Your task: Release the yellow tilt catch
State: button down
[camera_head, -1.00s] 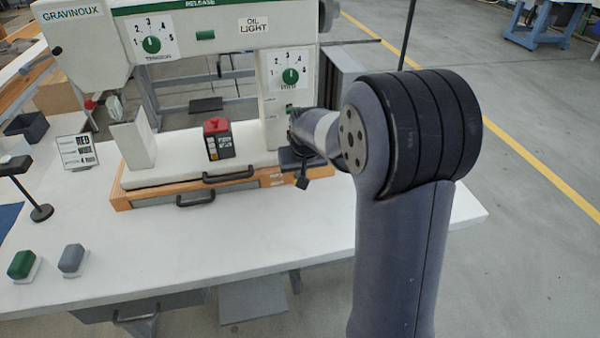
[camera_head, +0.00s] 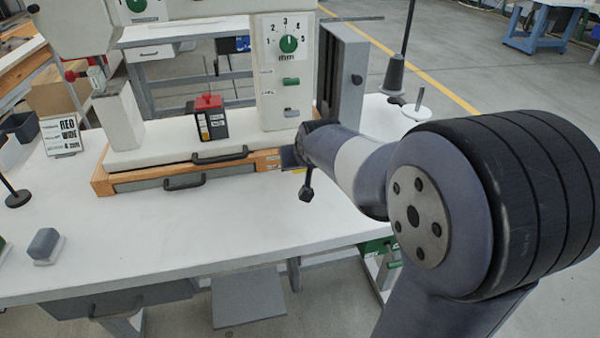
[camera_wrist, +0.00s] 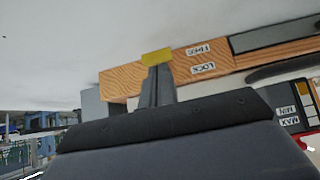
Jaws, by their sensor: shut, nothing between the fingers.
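The yellow tilt catch (camera_wrist: 157,57) shows as a small yellow block at the end of the wooden base (camera_wrist: 125,78) in the wrist view, where the base appears upside down. The labels FREE (camera_wrist: 198,49) and LOCK (camera_wrist: 202,69) are on the wood to its right. My gripper (camera_wrist: 157,70) is shut and empty, its fingertips right at the catch's edge in the picture; I cannot tell whether they touch it. In the head view, my gripper is at the right end of the wooden base (camera_head: 103,180), and my wrist largely hides the catch area.
A red and black box (camera_head: 210,118) sits on the machine's bed. Dark handles (camera_head: 184,183) stick out from the base front. A thread cone (camera_head: 392,75) stands behind my arm. The white table (camera_head: 200,225) is clear in front of the base.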

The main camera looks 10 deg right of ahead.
jog(key=shift+s+f+t+b, duration=0.25)
jog(key=shift+f+t+b, duration=0.65)
jog(key=shift+b, duration=0.75)
jog(key=shift+r, duration=0.1)
jog(key=shift+s+b, duration=0.1)
jog(key=shift+b, duration=0.3)
jog(key=shift+r+p, duration=0.3)
jog(key=shift+p, duration=0.05)
jog(key=r+p, duration=0.3)
jog(key=shift+s+r, duration=0.3)
jog(key=shift+r, duration=0.05)
jog(key=f+p+v, duration=0.1)
jog(key=v, duration=0.8)
jog(key=shift+s+r, duration=0.2)
jog(key=shift+s, duration=0.5)
